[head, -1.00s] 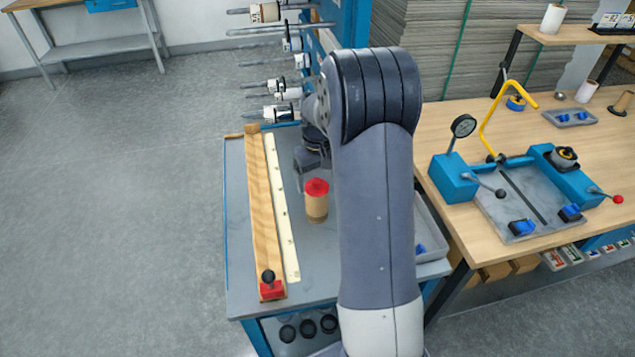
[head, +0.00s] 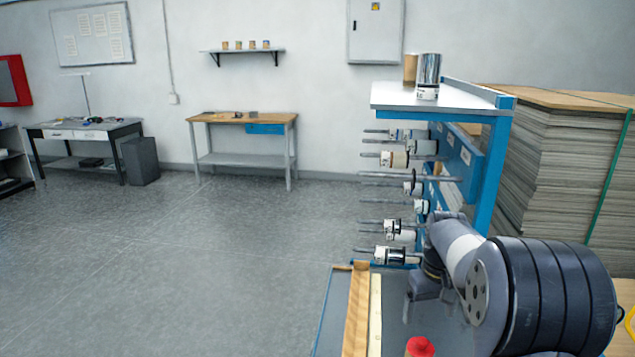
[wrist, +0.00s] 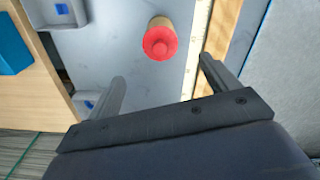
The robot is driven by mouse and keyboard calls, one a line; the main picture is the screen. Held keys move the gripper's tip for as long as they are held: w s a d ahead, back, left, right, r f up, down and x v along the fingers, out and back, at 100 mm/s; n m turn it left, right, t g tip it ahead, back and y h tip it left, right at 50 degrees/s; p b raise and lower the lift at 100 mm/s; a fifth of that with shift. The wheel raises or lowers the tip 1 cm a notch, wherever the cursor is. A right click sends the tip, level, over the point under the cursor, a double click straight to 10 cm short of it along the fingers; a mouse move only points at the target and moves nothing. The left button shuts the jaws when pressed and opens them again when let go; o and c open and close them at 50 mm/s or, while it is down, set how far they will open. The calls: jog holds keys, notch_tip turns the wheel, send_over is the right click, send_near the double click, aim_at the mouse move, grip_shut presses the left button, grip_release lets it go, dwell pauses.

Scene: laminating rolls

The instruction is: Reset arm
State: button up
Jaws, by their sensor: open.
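My gripper (wrist: 160,92) is open in the wrist view, with nothing between its two fingers. A red-capped brown roll (wrist: 160,38) stands on the grey bench top beyond the fingertips, apart from them. In the head view my gripper (head: 420,305) hangs from the arm over the bench, and its fingers are small there. The red cap of the roll (head: 420,347) shows at the bottom edge, with most of its body cut off.
A wooden board (head: 358,310) and a pale ruler strip (head: 375,315) lie along the bench. A blue rack (head: 497,165) with several rolls on rods stands behind my arm. Stacked sheets (head: 570,170) are at the right. The floor at left (head: 180,270) is clear.

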aim_at(423, 341)
jog(key=f, duration=0.3)
jog(key=f+p, duration=0.1)
jog(key=f, duration=0.3)
jog(key=f+p, duration=0.1)
jog(key=f, duration=0.3)
jog(key=shift+w, duration=0.25)
jog(key=shift+r+p, duration=0.35)
